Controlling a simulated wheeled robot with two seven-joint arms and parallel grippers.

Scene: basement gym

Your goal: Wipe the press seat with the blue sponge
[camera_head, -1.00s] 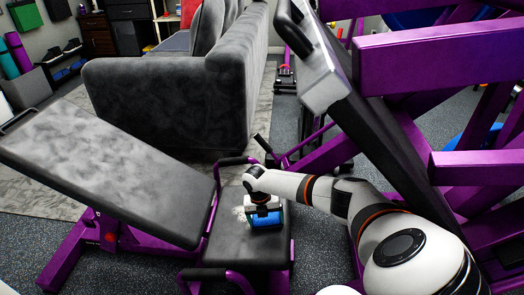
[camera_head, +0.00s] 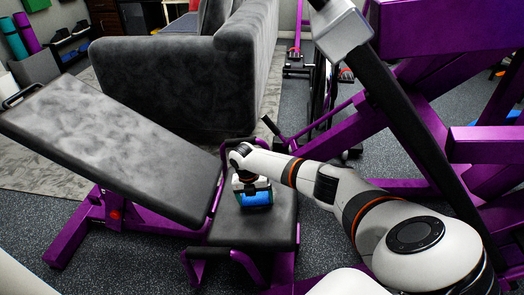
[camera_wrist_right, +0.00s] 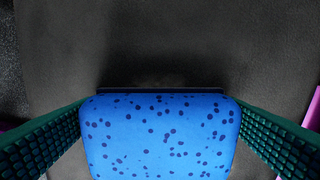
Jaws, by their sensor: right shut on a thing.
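The press seat (camera_head: 270,228) is a dark grey pad on a purple frame, low in the middle of the head view; its surface fills much of the wrist view (camera_wrist_right: 160,45). The blue sponge (camera_head: 258,199) is at the far half of the seat, apparently against its top. My right gripper (camera_head: 252,188) is shut on the sponge from above. In the wrist view the speckled sponge (camera_wrist_right: 160,138) sits between green ribbed finger pads. A little white shows left of the gripper; I cannot tell whether it is residue. My left gripper is not in view.
The inclined grey backrest (camera_head: 110,145) rises left of the seat. Purple handles (camera_head: 240,256) flank the seat. A grey sofa (camera_head: 180,85) stands behind.

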